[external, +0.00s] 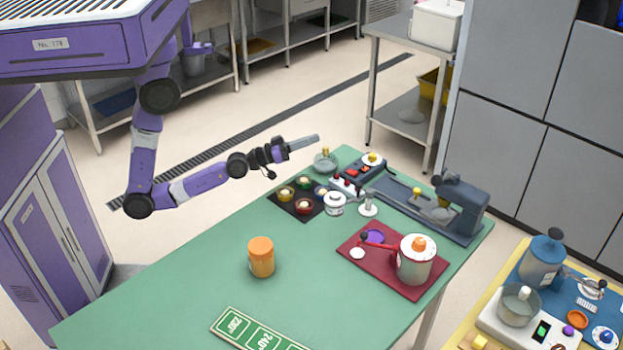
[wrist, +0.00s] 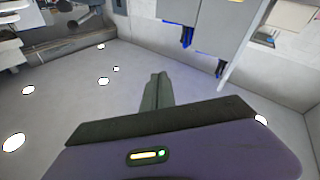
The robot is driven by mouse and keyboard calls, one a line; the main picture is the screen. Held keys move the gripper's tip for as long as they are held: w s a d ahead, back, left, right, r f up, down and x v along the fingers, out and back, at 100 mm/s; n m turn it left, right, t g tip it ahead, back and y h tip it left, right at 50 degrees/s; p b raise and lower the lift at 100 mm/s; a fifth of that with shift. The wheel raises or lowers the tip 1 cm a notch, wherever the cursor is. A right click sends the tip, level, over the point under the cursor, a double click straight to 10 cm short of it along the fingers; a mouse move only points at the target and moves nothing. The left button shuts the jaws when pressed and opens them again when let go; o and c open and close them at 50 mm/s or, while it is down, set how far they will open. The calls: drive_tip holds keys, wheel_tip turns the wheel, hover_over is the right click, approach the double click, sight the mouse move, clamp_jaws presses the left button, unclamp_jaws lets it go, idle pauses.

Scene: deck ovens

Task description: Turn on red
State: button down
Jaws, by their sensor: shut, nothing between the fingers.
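A dark board (external: 297,214) lies on the far part of the green table, with several round coloured pieces with pale tops on it. The red piece (external: 304,206) is at the board's near side, beside a yellow one (external: 285,195), a green one (external: 304,182) and a blue one (external: 321,193). Whether any is on, I cannot tell. My gripper (external: 316,139) is in the air above and beyond the board, pointing right and slightly up, touching nothing. In the wrist view its fingers (wrist: 157,92) are shut together and empty; the board does not show there.
A control box (external: 357,172) with red buttons stands behind the board. A silver pot (external: 336,203) is close on its right. A red tray (external: 393,283) with a canister (external: 415,260) is further right. An orange jar (external: 261,256) stands nearer. The table's left part is clear.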

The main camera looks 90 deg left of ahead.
drive_tip(key=w+r+m+g+h+b, duration=0.1)
drive_tip(key=w+r+m+h, duration=0.4)
drive_tip(key=w, duration=0.5)
drive_tip(key=w+r+m+g+h+b, duration=0.1)
drive_tip(key=w+r+m+h+b, duration=0.2)
drive_tip(key=w+r, duration=0.6)
drive_tip(key=m+g+y, duration=0.1)
drive_tip(key=m+g, duration=0.6)
drive_tip(key=g, duration=0.9)
hover_over(355, 172)
drive_tip(key=s+a, duration=0.4)
wheel_tip(355, 172, down, 13)
drive_tip(key=shift+s+a+r, duration=0.1)
drive_tip(key=shift+r, duration=0.1)
drive_tip(key=b+x, duration=0.1)
drive_tip(key=x, duration=1.3)
